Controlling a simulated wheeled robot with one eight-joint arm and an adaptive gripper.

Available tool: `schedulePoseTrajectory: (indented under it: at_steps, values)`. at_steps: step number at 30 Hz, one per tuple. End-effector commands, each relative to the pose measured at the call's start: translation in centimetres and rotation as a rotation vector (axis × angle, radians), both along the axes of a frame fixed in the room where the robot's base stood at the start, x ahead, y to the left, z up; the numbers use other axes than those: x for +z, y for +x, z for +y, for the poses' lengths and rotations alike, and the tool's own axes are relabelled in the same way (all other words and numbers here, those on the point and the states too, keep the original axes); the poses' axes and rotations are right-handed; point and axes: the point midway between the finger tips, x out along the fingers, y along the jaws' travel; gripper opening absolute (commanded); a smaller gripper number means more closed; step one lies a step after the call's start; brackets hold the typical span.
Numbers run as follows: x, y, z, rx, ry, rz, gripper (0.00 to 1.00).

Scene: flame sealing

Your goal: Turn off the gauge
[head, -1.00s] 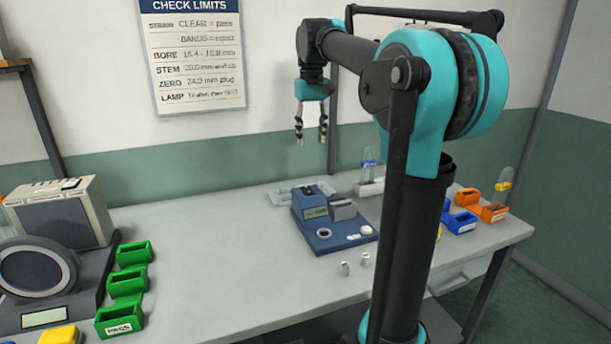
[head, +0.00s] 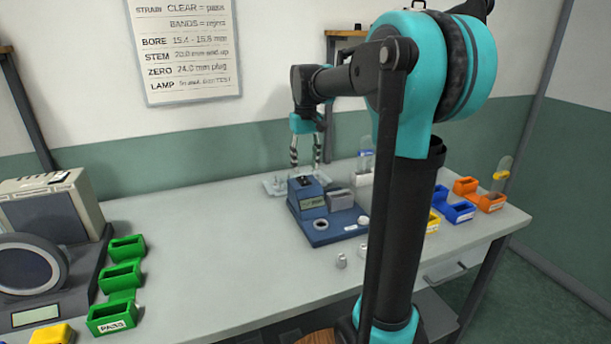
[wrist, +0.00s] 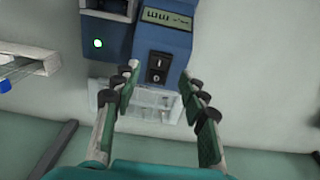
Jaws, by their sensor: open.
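The gauge (head: 318,228) is a blue block on a flat blue base on the bench. In the wrist view its blue housing (wrist: 163,42) shows a grey display (wrist: 166,19) with dark characters, too blurred to read surely. Below the display is a black rocker switch (wrist: 158,67) marked with a line and a circle. My gripper (head: 306,164) is open and empty above the back of the gauge. In the wrist view its fingertips (wrist: 158,73) stand either side of the switch, apart from it.
A clear tray (head: 275,184) lies behind the gauge. Small metal parts (head: 341,261) stand in front. Green bins (head: 121,277) are at left; blue bins (head: 458,212) and orange bins (head: 490,202) are at right. The bench (head: 220,265) is clear between.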

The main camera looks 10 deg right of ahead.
Motion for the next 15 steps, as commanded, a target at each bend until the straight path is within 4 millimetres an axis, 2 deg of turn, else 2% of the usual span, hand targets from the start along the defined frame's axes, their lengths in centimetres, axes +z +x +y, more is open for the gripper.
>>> schedulePoseTrajectory:
  at_steps: [3,6,15]
  values:
    - [-2.0,0.0,0.0,0.0,0.0,0.0,0.43]
    - [-3.2,0.0,0.0,0.0,0.0,0.0,0.43]
    - [-4.4,0.0,0.0,0.0,0.0,0.0,0.43]
